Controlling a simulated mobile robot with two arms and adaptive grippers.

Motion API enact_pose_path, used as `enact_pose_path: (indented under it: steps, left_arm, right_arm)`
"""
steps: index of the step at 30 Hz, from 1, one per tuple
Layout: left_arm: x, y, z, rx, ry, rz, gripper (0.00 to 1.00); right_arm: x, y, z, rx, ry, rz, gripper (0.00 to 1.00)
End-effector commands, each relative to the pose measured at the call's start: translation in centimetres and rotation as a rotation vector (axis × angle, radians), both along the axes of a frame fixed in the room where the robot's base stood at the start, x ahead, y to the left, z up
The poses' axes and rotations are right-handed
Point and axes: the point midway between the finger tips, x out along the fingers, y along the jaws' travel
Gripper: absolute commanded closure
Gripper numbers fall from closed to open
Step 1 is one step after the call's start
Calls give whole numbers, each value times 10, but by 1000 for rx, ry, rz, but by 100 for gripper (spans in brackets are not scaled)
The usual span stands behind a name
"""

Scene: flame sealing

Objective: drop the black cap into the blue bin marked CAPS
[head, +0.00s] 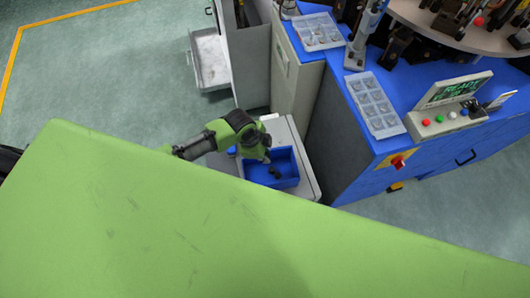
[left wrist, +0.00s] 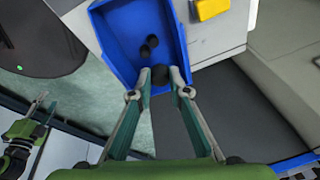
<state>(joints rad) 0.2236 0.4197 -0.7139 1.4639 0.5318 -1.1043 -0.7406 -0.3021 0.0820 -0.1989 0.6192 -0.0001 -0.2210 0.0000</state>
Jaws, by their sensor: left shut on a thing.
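My left gripper (head: 264,157) reaches over the blue bin (head: 290,166) in the head view; its fingertips are small there. In the left wrist view the left gripper (left wrist: 161,77) is shut on a black cap (left wrist: 160,73), held between the fingertips at the near edge of the blue bin (left wrist: 115,28). Two other dark caps (left wrist: 149,46) lie inside the bin. Dark caps (head: 276,173) also show in the head view. I cannot read a CAPS mark. What looks like my right gripper (left wrist: 44,106) is small at the left of the wrist view.
The bin stands on a light grey cabinet top (head: 308,181). A yellow object (left wrist: 212,8) is beside it in the wrist view. A blue workbench (head: 350,150) with clear trays (head: 375,105) and a control panel (head: 450,105) stands to the right. Open green floor lies to the left.

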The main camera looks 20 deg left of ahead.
Motion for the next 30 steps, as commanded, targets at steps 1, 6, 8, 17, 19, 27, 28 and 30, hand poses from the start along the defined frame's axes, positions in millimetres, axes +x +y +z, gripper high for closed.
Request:
enact_pose_path:
  steps: [1, 6, 8, 17, 19, 27, 28, 30]
  left_arm:
    - [0, 0, 1, 0, 0, 0, 93]
    - [0, 0, 1, 0, 0, 0, 67]
    - [0, 0, 1, 0, 0, 0, 63]
    - [0, 0, 2, 0, 0, 0, 63]
    - [0, 0, 4, -1, -1, 0, 63]
    - [-7, 9, 41, 0, -3, -1, 63]
    - [-8, 10, 47, -1, -4, -1, 63]
    - [-11, 13, 61, 1, -5, -2, 63]
  right_arm:
    - [0, 0, 1, 0, 0, 0, 60]
    - [0, 0, 1, 0, 0, 0, 60]
    - [0, 0, 1, 0, 0, 0, 60]
    - [3, 2, 1, 3, -5, 1, 60]
    - [3, 3, 1, 3, -5, 1, 60]
    - [3, 2, 1, 3, -4, 0, 60]
    - [3, 2, 1, 3, -4, 0, 60]
    - [3, 2, 1, 3, -3, 0, 60]
